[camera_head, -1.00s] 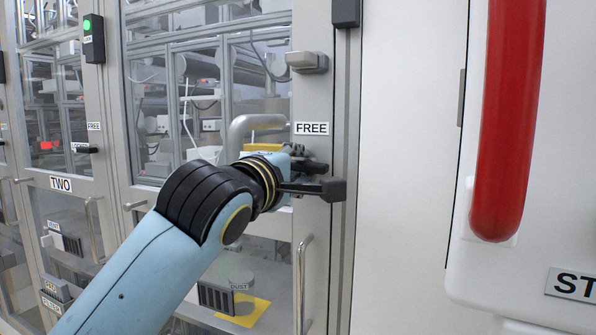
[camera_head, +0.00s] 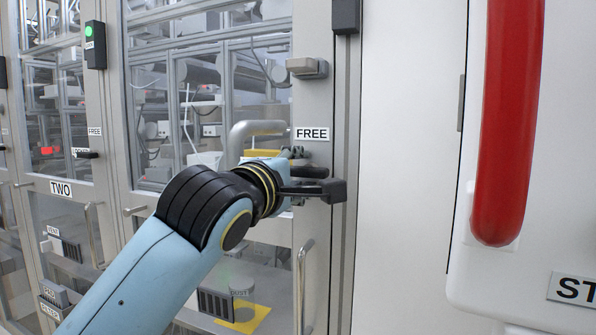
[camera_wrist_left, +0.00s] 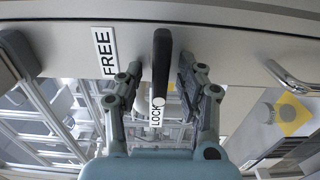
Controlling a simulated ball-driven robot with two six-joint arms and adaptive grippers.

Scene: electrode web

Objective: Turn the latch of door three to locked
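A black latch handle (camera_wrist_left: 161,62) stands between the two fingers of my left gripper (camera_wrist_left: 161,85) in the left wrist view. Its lower end is beside a LOCK label (camera_wrist_left: 155,118); a FREE label (camera_wrist_left: 104,53) is to the left, outside the fingers. The gripper is open, with gaps on both sides of the handle. In the head view my left gripper (camera_head: 312,173) is at the door frame just below the FREE label (camera_head: 312,134); the dark handle (camera_head: 309,172) shows between its fingers. No number for this door is readable. My right gripper is not in view.
A metal door pull (camera_head: 302,285) is below the gripper. Door TWO (camera_head: 61,188) is at the left with its own latch (camera_head: 87,154). A white panel with a red handle (camera_head: 505,120) is at the right. A grey catch (camera_head: 307,67) sits above the FREE label.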

